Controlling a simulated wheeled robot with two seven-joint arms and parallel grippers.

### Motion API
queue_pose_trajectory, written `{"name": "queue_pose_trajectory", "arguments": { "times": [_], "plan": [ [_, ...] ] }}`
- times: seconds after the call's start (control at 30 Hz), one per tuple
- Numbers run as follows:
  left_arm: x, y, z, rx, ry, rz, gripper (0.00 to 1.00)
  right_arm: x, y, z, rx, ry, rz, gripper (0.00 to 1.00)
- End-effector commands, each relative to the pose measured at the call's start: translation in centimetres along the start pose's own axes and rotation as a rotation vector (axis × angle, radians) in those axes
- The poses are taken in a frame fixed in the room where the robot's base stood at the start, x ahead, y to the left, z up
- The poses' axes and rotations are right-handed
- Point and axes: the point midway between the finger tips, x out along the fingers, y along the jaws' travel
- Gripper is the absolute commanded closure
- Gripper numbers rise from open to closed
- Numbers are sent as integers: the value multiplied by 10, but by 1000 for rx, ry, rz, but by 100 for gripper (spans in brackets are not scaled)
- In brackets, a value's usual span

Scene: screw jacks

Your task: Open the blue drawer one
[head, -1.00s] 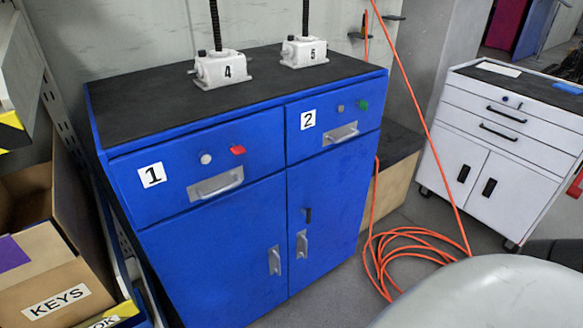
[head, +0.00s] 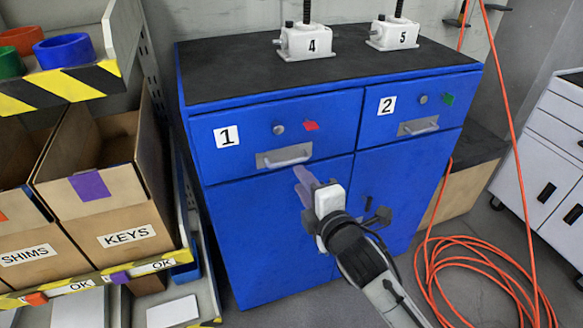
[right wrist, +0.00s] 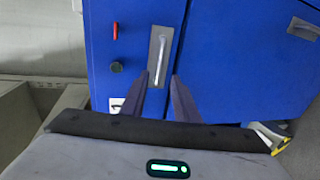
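The blue cabinet's drawer one (head: 236,150) is closed, with a white "1" label, a round grey knob, a red tag and a silver bar handle (head: 288,157). My right gripper (head: 302,178) is just in front of and slightly below this handle in the head view. In the right wrist view its two fingers (right wrist: 165,88) are apart, and the handle (right wrist: 160,60) shows between and beyond their tips. Nothing is between the fingers that I can see as held. Whether the tips touch the handle plate is unclear. My left gripper is not in view.
Drawer two (head: 418,110) is at the right, also closed. White screw jacks 4 (head: 305,42) and 5 (head: 393,34) stand on the cabinet's black top. A shelf with cardboard bins (head: 105,205) stands close at the left. An orange hose (head: 480,275) lies coiled on the floor at right.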

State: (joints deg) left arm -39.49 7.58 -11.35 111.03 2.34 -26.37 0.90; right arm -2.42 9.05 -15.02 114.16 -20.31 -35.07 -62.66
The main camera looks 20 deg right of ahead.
Motion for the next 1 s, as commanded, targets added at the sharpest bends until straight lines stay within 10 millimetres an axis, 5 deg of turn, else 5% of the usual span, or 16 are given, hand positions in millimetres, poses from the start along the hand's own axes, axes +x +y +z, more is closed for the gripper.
{"name": "queue_pose_trajectory", "arguments": {
  "times": [0.4, 0.8, 1.0],
  "plan": [
    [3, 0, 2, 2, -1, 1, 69, 69, -1, 0, 4, 1, -1, 72],
    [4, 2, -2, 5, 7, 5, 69, 78, -1, 0, 5, 1, -1, 72],
    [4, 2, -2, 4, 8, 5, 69, 78, -1, 0, 5, 1, -2, 100]
  ]
}}
